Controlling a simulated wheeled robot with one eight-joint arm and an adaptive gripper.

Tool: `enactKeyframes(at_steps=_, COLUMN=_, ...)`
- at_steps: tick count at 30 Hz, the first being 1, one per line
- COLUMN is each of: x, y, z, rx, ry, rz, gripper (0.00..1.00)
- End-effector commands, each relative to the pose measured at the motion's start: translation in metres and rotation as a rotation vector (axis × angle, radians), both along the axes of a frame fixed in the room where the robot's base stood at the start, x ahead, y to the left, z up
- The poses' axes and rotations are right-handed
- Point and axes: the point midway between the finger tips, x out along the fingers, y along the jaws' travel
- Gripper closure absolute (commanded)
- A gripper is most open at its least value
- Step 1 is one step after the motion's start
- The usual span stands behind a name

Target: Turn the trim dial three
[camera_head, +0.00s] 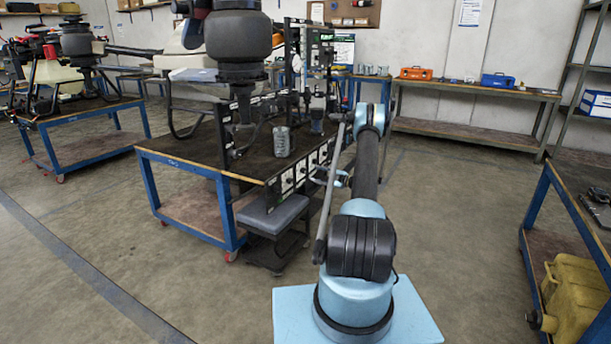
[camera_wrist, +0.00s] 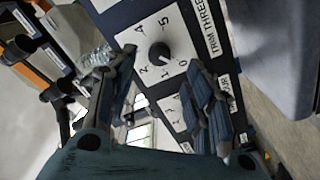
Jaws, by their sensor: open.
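The trim dial three is a round black knob (camera_wrist: 159,52) on a white plate with numbers from 0 to 5 around it, beside a "TRIM THREE" label (camera_wrist: 207,28) in the wrist view. Its pointer setting is too small to read surely. My gripper (camera_wrist: 162,62) is open, with one blue-black finger to the left of the knob and the other to its lower right. Nothing is held between the fingers. In the head view my gripper (camera_head: 334,176) is at the dial panel (camera_head: 302,172) on the bench edge; the knob cannot be made out there.
Another numbered dial plate (camera_wrist: 172,109) lies just below, partly hidden by the right finger. A grey padded stool (camera_head: 272,214) stands before the blue-framed bench (camera_head: 190,160). A grey can (camera_head: 282,141) stands on the bench.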

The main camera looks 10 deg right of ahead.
Motion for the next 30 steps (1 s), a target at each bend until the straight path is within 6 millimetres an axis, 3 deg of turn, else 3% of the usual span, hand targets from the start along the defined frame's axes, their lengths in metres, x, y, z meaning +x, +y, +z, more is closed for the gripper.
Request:
enactKeyframes(at_steps=6, x=0.022, y=0.032, z=0.000, rx=0.000, ry=0.000, rz=0.003, gripper=0.53)
enactKeyframes(at_steps=12, x=0.037, y=0.052, z=0.000, rx=0.000, ry=0.000, rz=0.001, gripper=0.53)
enactKeyframes(at_steps=26, x=0.044, y=0.061, z=0.000, rx=0.000, ry=0.000, rz=0.000, gripper=0.53)
enactKeyframes(at_steps=30, x=0.044, y=0.061, z=0.000, rx=0.000, ry=0.000, rz=0.000, gripper=0.80)
